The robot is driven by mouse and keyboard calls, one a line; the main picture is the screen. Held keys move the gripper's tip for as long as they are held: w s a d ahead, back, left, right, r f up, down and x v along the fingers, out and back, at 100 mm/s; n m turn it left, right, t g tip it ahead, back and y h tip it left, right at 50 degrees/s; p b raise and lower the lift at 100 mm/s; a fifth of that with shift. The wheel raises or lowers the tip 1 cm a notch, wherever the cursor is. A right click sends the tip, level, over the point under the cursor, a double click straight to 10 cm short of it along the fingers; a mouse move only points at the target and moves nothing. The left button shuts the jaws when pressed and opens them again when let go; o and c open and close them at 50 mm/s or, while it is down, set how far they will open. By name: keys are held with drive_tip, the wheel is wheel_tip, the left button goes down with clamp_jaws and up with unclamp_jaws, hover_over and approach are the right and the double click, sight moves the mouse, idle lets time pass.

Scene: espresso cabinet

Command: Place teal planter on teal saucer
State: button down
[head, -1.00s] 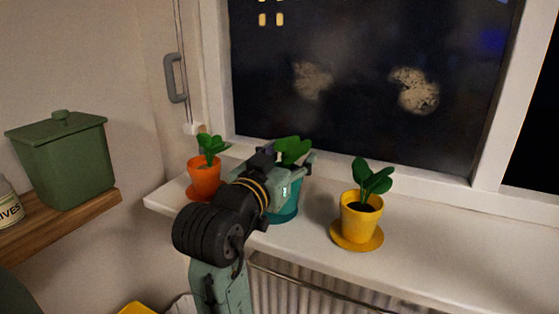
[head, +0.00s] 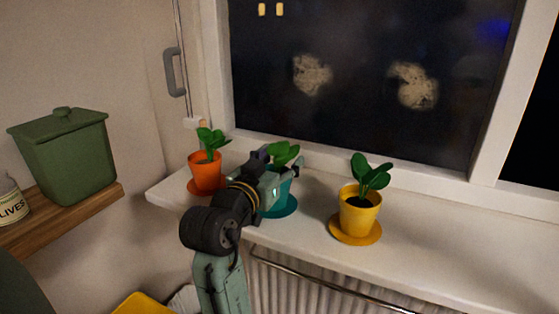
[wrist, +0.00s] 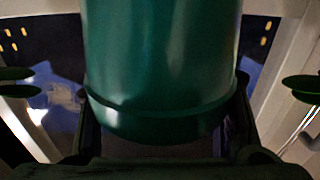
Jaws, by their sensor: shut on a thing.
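The teal planter (head: 284,190) with its green leafy plant is in my gripper (head: 283,166) over the windowsill. In the wrist view the planter (wrist: 165,60) fills the middle, with a gripper finger on each side near its rim. My gripper is shut on it. The teal saucer (head: 287,210) lies on the sill under the planter, its front and right rim showing. My gripper and arm hide much of the planter's left side. I cannot tell whether the planter's base touches the saucer. The planter looks about upright.
An orange planter (head: 205,176) on an orange saucer stands close on the left. A yellow planter (head: 360,213) on a yellow saucer (head: 354,236) stands to the right. The window is behind the white sill (head: 450,250), which is clear at far right.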

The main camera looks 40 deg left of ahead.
drive_tip(key=shift+f, duration=0.2)
drive_tip(key=c, duration=0.5)
unclamp_jaws()
